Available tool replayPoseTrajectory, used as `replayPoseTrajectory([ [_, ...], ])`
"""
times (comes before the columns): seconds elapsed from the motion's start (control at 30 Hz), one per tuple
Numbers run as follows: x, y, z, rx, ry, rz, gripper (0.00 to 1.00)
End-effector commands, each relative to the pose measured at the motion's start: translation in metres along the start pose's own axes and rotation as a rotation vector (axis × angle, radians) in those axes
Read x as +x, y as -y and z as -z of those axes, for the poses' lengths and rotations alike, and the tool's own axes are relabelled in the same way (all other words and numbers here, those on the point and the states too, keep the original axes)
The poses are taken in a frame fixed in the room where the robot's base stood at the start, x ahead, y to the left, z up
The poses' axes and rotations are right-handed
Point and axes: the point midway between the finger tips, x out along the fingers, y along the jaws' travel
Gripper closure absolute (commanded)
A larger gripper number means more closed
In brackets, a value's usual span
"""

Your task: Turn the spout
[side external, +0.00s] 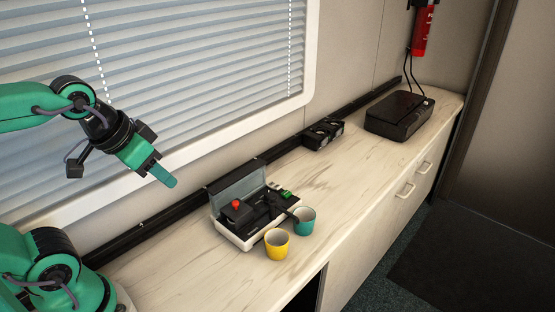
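My gripper (160,172), green with a black wrist, hangs in the air in front of the window blinds. It is up and to the left of an open black and white case-like machine (262,235) on the counter, well apart from it. I cannot tell whether its fingers are open or shut. The machine has a raised grey lid, a red knob (236,204) and a small green part. A dark arm that looks like the spout (285,209) reaches right, towards a teal cup (304,222). A yellow cup (277,244) stands in front of the machine.
The pale wooden counter (370,165) is clear between the machine and a black box (399,115) with cables at the far right. A small black unit (323,133) sits at the back by a black rail. The counter's front edge runs close beside the cups.

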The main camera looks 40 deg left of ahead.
Motion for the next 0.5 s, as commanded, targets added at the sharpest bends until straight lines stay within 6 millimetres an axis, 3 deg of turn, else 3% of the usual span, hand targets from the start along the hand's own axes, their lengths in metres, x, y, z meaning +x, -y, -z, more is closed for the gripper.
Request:
replayPoseTrajectory([
  [0.07,0.0,0.0,0.0,0.0,0.0,0.0,0.64],
  [0.13,0.0,0.0,0.0,0.0,0.0,0.0,0.57],
  [0.5,0.003,-0.004,0.021,0.069,0.048,-0.008,0.57],
])
